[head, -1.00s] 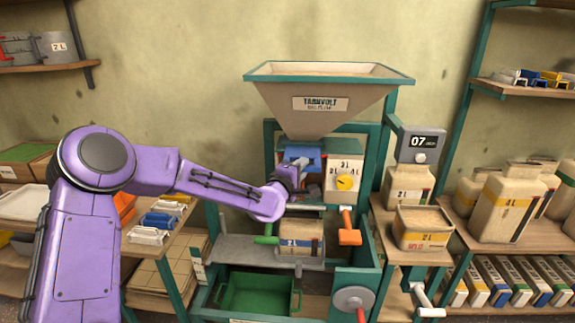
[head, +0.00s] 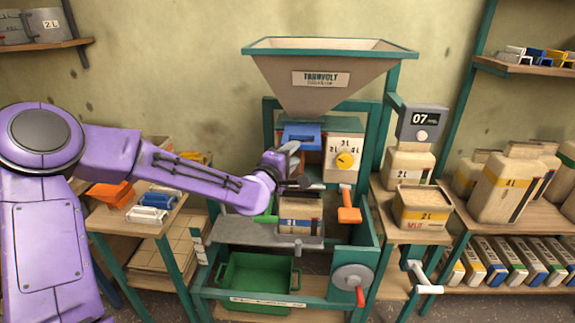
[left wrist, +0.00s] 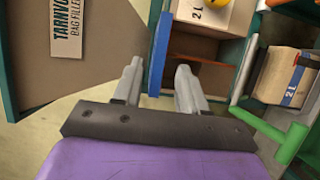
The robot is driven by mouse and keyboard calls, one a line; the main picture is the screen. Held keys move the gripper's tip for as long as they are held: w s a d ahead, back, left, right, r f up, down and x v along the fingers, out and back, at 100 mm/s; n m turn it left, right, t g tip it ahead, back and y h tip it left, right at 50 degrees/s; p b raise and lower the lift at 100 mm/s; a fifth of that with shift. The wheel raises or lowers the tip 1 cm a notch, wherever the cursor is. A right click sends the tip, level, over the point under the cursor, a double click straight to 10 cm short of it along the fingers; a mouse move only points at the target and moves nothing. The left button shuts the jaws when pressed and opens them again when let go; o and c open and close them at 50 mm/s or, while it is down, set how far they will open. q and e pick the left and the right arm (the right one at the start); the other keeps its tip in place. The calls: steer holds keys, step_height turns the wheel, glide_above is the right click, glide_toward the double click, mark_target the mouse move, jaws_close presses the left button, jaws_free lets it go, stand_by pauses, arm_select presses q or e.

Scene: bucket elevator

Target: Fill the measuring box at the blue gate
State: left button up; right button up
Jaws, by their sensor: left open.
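The blue gate (head: 302,133) is under the hopper (head: 325,75), left of a white dial plate with a yellow knob (head: 345,160). In the left wrist view the gate (left wrist: 160,52) is a blue plate seen nearly edge-on. My left gripper (head: 288,155) is at the gate's lower left. Its two fingers (left wrist: 158,88) are apart, with the blue plate's near end between their lines; I cannot tell whether they touch it. A brown open-fronted compartment (left wrist: 198,50), perhaps the measuring box, is right of the gate. I see no grain in it. My right gripper is not in view.
A blue-striped bag (head: 298,213) stands on the grey shelf below. A green handle (head: 265,218) and an orange lever (head: 348,210) stick out nearby. A green bin (head: 258,275) is beneath. Side tables hold bags and coloured clips.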

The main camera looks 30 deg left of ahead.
arm_select(q)
steer(key=s, duration=0.4)
steer(key=shift+s+d, duration=0.15)
steer(key=shift+s, duration=0.1)
stand_by(0.4)
